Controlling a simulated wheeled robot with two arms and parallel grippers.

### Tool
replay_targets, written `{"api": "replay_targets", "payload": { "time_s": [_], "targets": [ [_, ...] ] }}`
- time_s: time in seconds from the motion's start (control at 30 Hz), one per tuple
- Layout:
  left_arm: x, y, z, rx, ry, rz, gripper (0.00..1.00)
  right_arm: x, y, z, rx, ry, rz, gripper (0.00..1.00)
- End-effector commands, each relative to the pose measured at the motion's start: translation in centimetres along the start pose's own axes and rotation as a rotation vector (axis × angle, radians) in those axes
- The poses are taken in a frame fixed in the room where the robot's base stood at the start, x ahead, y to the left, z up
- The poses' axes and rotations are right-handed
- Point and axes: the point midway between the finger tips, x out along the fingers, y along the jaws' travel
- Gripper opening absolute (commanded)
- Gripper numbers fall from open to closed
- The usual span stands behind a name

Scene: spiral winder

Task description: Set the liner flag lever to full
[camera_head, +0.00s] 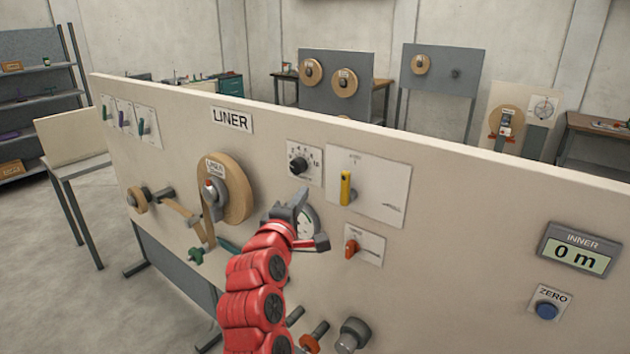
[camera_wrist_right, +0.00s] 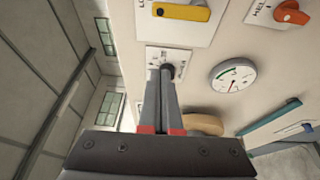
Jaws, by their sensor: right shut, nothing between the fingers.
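The panel has several levers, and their small labels are too blurred to tell which is the liner flag lever. A yellow lever (camera_head: 346,188) stands upright on a white plate; it also shows in the wrist view (camera_wrist_right: 183,12). An orange lever (camera_head: 352,247) sits on a smaller plate below it, also at the wrist view's upper right (camera_wrist_right: 291,13). My right gripper (camera_head: 302,197) is shut and empty in front of the panel. In the wrist view its fingertips (camera_wrist_right: 167,75) overlap the black knob (camera_head: 298,165); contact cannot be told. My left gripper is not in view.
A round gauge (camera_head: 308,222) is partly hidden behind my right gripper. The liner spool (camera_head: 237,190) and a teal bar (camera_head: 228,246) lie left of it. The INNER display (camera_head: 577,250) and blue button (camera_head: 546,310) are at right. Spindles stick out below.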

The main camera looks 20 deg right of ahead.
Motion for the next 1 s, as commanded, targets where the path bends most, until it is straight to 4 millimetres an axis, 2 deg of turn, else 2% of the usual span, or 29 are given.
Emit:
{"api": "replay_targets", "payload": {
  "time_s": [0.17, 0.57, 0.67, 1.0],
  "targets": [
    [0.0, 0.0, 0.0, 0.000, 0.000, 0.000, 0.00, -0.3, 0.2, 1.0, -0.002, -0.039, -0.036, 0.00],
    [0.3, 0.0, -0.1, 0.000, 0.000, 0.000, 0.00, 0.2, 0.2, 1.1, -0.004, -0.041, -0.036, 0.00],
    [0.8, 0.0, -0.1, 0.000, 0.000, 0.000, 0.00, 1.4, 0.2, 1.2, -0.006, -0.043, -0.038, 0.00],
    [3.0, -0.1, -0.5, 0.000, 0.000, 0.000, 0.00, 7.4, 0.2, 1.4, -0.003, -0.042, -0.037, 0.00]
  ]
}}
